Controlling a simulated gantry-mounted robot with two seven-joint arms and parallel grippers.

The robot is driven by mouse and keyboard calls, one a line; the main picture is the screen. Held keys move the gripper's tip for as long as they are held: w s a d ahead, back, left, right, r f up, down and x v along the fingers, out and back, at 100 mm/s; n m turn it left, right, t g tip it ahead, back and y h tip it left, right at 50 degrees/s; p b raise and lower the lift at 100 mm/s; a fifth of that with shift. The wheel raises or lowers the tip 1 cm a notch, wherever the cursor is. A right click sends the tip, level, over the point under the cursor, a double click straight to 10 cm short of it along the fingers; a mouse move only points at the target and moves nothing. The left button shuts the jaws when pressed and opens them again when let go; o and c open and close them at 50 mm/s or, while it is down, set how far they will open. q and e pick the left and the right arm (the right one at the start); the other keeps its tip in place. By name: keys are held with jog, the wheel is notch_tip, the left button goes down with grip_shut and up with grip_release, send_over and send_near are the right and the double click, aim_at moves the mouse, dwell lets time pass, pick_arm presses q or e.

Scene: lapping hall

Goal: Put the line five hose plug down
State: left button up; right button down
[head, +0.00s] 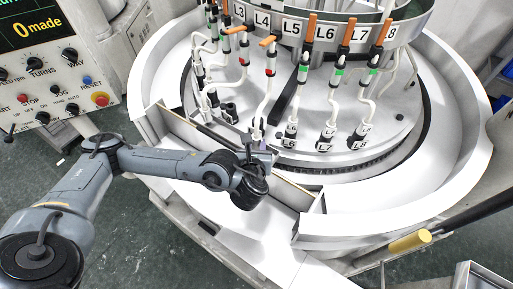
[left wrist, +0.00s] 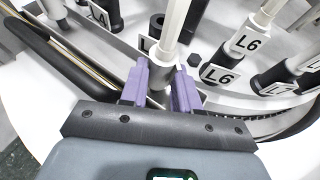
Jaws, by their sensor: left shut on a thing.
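My left gripper (head: 257,143) is at the front edge of the round machine plate, in front of the lower end of a white hose (head: 262,105). In the left wrist view its two purple fingers (left wrist: 160,86) are shut on a plug (left wrist: 158,93) with a white hose stem rising from it. A tag behind the stem (left wrist: 145,45) shows only an L; its number is hidden. A dark upright cylinder (left wrist: 157,22) stands just behind the stem. The label L5 (head: 292,27) is on the upper ring. My right gripper is not seen.
Tagged plugs L6 (head: 290,131), L7 (head: 326,138) and L8 (head: 361,134) stand upright to the right. L6 also shows close by in the left wrist view (left wrist: 222,72). A low wall (head: 185,132) runs along the front left. A control panel (head: 50,65) stands left.

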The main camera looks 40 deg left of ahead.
pick_arm(q)
jog(key=shift+r, duration=0.1)
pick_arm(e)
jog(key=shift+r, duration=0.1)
pick_arm(q)
jog(key=o, duration=0.8)
jog(key=shift+c, duration=0.2)
